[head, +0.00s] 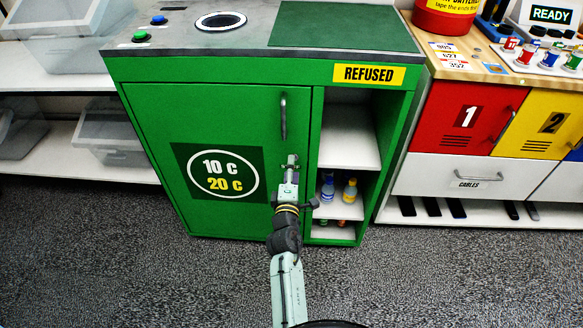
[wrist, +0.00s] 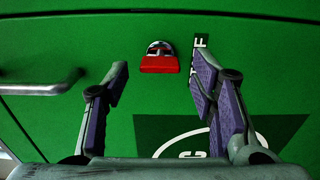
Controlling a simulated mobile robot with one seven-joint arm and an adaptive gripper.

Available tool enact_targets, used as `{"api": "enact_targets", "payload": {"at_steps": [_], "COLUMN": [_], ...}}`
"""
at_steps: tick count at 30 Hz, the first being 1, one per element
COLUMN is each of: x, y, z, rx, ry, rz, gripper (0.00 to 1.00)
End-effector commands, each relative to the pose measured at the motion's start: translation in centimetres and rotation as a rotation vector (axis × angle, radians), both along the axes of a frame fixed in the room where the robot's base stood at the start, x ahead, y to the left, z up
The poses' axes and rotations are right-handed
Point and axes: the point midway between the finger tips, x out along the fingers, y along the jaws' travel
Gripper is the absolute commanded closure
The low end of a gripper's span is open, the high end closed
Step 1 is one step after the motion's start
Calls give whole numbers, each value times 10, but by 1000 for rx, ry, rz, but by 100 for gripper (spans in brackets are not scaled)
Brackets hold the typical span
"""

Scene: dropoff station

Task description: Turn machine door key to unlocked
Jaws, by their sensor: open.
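The green machine door (head: 240,115) is closed. Its key (wrist: 160,64) has a red grip, lying crosswise in the wrist view, in front of a round metal lock (wrist: 160,47). A small label (wrist: 199,58) with partly readable letters is just right of the key. My gripper (wrist: 161,72) is open, with one finger on each side of the key in that view and a gap to both. Neither finger visibly touches it. In the head view my gripper (head: 291,162) is at the door, below the handle, and I cannot make out the key there.
A metal door handle (head: 283,117) is just above my gripper; it also shows at the left in the wrist view (wrist: 40,88). Right of the door are open white shelves (head: 349,140) with bottles (head: 349,190). The carpet in front is clear.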

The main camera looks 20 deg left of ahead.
Motion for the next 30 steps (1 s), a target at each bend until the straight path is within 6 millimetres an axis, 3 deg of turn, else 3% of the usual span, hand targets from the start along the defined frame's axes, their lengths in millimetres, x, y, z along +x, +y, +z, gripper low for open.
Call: {"api": "enact_targets", "payload": {"at_steps": [6, 12, 30], "x": [-37, -56, -58], "y": [-11, -17, -17], "z": [-1, 0, 1], "rx": [0, -1, 0], "ry": [3, 1, -1], "rz": [0, -1, 0], "gripper": [48, 48, 48]}}
